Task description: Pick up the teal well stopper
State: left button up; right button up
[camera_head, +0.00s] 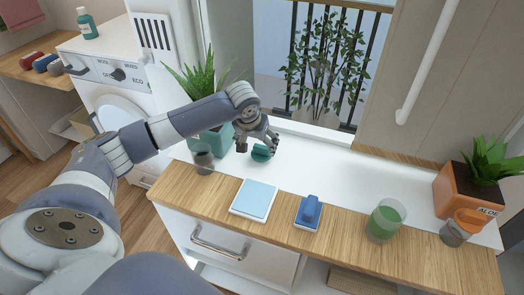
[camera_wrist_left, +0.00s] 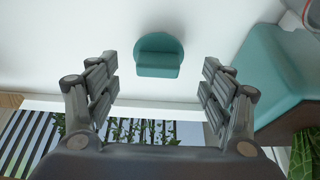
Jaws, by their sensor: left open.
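The teal well stopper (camera_head: 261,153) lies on the white counter surface, near the window side. It has a round base and a raised grip tab. In the left wrist view the stopper (camera_wrist_left: 158,56) sits ahead of and midway between the fingers. My left gripper (camera_head: 257,142) is open and empty, just above and beside the stopper; in the left wrist view its fingers (camera_wrist_left: 159,85) stand wide apart, not touching it. My right gripper is not in view.
A teal planter (camera_head: 212,141) with a spiky plant stands close left of the gripper. A glass (camera_head: 203,160), a light blue pad (camera_head: 254,199), a blue block (camera_head: 309,212), a green cup (camera_head: 384,222) and an aloe pot (camera_head: 462,192) stand along the counter. The white surface right of the stopper is clear.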

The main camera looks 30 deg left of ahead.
aim_at(261, 147)
pick_arm(q)
jog(key=shift+w+f, duration=0.15)
jog(key=shift+f, duration=0.15)
jog(key=shift+w+f, duration=0.2)
jog(key=shift+f, duration=0.1)
jog(key=p+x, duration=0.1)
jog(key=x, duration=0.3)
jog(key=shift+w, duration=0.25)
jog(key=shift+w+f, duration=0.1)
jog(key=shift+f, duration=0.1)
jog(key=shift+a, duration=0.1)
jog(key=c, duration=0.8)
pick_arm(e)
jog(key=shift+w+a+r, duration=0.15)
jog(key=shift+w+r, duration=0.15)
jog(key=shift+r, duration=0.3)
